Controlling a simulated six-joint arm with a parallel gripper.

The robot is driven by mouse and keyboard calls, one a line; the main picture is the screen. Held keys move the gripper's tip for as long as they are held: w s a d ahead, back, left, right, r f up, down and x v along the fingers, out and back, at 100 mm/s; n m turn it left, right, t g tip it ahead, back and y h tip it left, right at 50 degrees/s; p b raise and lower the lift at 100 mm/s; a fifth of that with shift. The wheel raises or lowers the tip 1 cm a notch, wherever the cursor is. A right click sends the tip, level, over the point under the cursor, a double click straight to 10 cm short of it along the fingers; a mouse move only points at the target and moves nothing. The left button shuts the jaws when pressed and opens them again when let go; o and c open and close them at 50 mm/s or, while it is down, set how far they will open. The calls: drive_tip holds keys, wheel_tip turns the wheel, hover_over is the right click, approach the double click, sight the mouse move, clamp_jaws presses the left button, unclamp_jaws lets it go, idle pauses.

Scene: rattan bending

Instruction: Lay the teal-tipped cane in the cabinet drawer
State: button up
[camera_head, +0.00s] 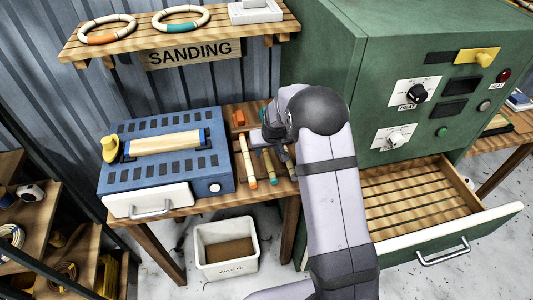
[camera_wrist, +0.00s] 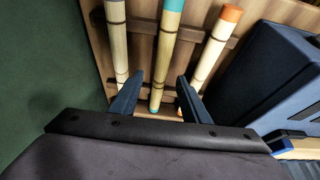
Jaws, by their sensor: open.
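The teal-tipped cane (camera_wrist: 162,65) lies in the middle of a row of three canes in the wrist view, running between my gripper's fingers. My gripper (camera_wrist: 160,77) is open, one finger on each side of it; I cannot tell whether they touch it. In the head view the teal-tipped cane (camera_head: 269,168) lies on the bench, partly hidden by my arm, and my fingertips are hard to make out. The cabinet drawer (camera_head: 415,200) is pulled open at the right, with an empty slatted wooden floor.
An orange-tipped cane (camera_wrist: 211,45) and a grey-tipped cane (camera_wrist: 116,42) lie on either side. A blue machine (camera_head: 170,155) stands left of the canes. The green cabinet (camera_head: 430,70) rises at right. A white waste bin (camera_head: 226,265) is on the floor.

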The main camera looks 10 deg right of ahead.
sight(267, 155)
drive_tip(key=shift+p+x, duration=0.4)
drive_tip(key=shift+x, duration=1)
clamp_jaws()
drive_tip(key=shift+w+r, duration=0.1)
drive_tip(key=shift+r, duration=0.1)
wheel_tip(267, 155, up, 10)
drive_tip(key=b, duration=0.3)
drive_tip(key=shift+f+b, duration=0.15)
drive_tip(key=shift+b, duration=0.15)
